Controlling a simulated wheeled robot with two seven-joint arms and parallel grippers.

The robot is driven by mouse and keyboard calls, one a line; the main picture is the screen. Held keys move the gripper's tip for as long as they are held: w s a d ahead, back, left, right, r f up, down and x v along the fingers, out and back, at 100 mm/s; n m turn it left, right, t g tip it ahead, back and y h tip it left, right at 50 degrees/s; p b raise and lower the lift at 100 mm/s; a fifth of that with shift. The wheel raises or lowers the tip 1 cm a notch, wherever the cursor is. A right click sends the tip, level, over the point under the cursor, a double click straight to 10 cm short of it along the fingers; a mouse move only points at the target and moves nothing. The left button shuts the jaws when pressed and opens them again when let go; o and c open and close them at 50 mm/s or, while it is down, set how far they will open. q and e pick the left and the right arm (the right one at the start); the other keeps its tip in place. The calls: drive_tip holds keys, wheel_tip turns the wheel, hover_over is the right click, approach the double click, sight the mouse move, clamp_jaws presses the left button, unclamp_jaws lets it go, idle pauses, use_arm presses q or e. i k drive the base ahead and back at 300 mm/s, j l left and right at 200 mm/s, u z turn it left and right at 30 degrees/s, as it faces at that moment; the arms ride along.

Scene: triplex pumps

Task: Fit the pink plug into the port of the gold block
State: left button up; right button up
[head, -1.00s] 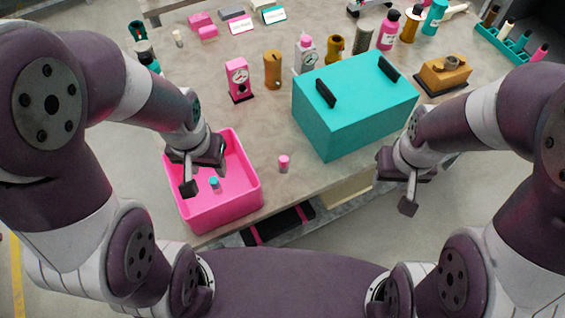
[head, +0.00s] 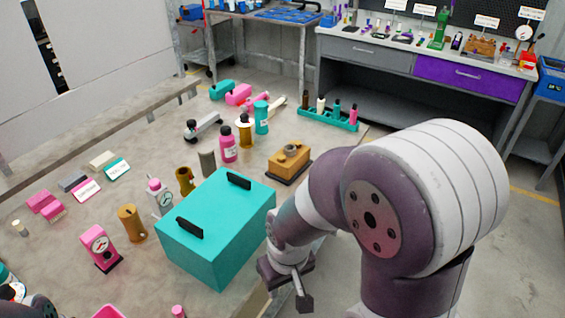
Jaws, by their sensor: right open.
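The pink plug (head: 178,311) is a small cylinder on the table, cut by the bottom edge of the head view. The gold block (head: 288,161) sits on a dark base beyond the teal box, with a round raised part on top; I cannot see into its port. My right gripper (head: 290,286) is open and empty, to the right of the teal box and beside the table's edge, apart from plug and block. My left gripper is out of view.
A large teal box (head: 222,228) with two black handles stands between the plug and the gold block. Pink (head: 100,247) and gold (head: 132,223) parts stand left of it. Bottles (head: 228,144) and a teal rack (head: 328,118) stand farther back. A pink bin (head: 109,313) shows at the bottom edge.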

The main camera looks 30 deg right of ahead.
sight(291, 160)
drive_tip(key=i+l+u, duration=0.15)
drive_tip(key=l+u, duration=0.15)
drive_tip(key=l, duration=0.5)
drive_tip(key=l+u, duration=0.3)
drive_tip(key=l, duration=0.5)
